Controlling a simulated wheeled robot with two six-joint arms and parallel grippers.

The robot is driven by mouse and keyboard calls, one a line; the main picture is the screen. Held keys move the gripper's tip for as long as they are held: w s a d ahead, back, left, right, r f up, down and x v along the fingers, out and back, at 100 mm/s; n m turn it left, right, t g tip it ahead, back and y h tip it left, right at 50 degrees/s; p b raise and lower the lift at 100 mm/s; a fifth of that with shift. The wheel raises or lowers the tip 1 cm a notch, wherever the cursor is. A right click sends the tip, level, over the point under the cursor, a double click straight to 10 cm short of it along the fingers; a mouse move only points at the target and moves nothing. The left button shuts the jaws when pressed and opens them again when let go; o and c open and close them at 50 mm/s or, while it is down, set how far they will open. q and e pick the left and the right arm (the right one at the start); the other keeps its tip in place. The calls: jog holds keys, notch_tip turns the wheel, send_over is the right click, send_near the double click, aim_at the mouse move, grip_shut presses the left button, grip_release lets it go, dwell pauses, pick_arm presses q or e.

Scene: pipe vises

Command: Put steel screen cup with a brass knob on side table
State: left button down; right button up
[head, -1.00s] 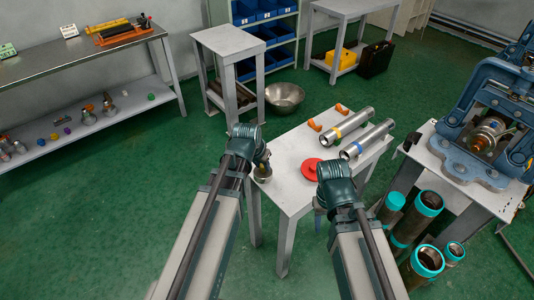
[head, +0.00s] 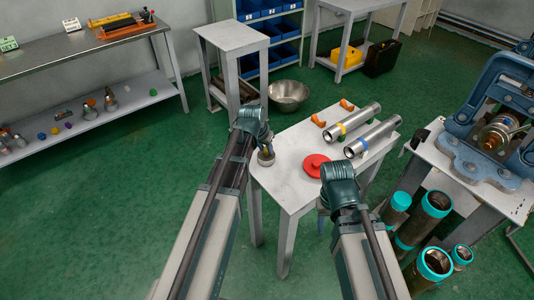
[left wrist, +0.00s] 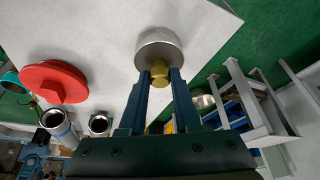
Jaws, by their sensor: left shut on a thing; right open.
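A small steel cup with a brass knob (head: 266,159) is at the left edge of the near white table (head: 288,187) in the head view. In the left wrist view the steel cup (left wrist: 158,48) hangs out beyond the fingertips, with its brass knob (left wrist: 159,72) between them. My left gripper (left wrist: 160,78) is shut on the knob. I cannot tell for sure whether the cup is clear of the tabletop. My right gripper (head: 338,190) is over the table's near right side; its fingers are mostly hidden by its wrist, and it is open.
A red disc (head: 316,166), two steel pipes (head: 361,122) and orange pieces (head: 318,120) lie on the near table. A taller narrow table (head: 230,37) with a clear top stands behind, beside a metal bowl (head: 288,92). A blue vise (head: 490,130) and teal-ended pipes (head: 436,203) are at right.

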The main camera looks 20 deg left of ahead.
pick_arm(q)
jog(key=shift+f, duration=0.15)
jog(key=shift+f, duration=0.2)
jog(key=c, duration=0.6)
grip_release()
jog(key=shift+r, duration=0.15)
jog(key=d+p+v, duration=0.1)
jog(key=p+v, duration=1.1)
jog(key=s+d+g, duration=0.1)
jog(key=s+d, duration=0.3)
jog(key=s, duration=0.2)
jog(key=s+d+m+g+y, duration=0.1)
jog(key=s+d+g, duration=0.1)
jog(key=s+d, duration=0.2)
jog(key=s+d+f+g+y, duration=0.1)
jog(key=s+d+g, duration=0.1)
jog(key=s+d, duration=0.3)
jog(key=shift+s+f+m+b, duration=0.1)
jog(key=shift+s+m+b, duration=0.2)
jog(key=shift+s, duration=1.7)
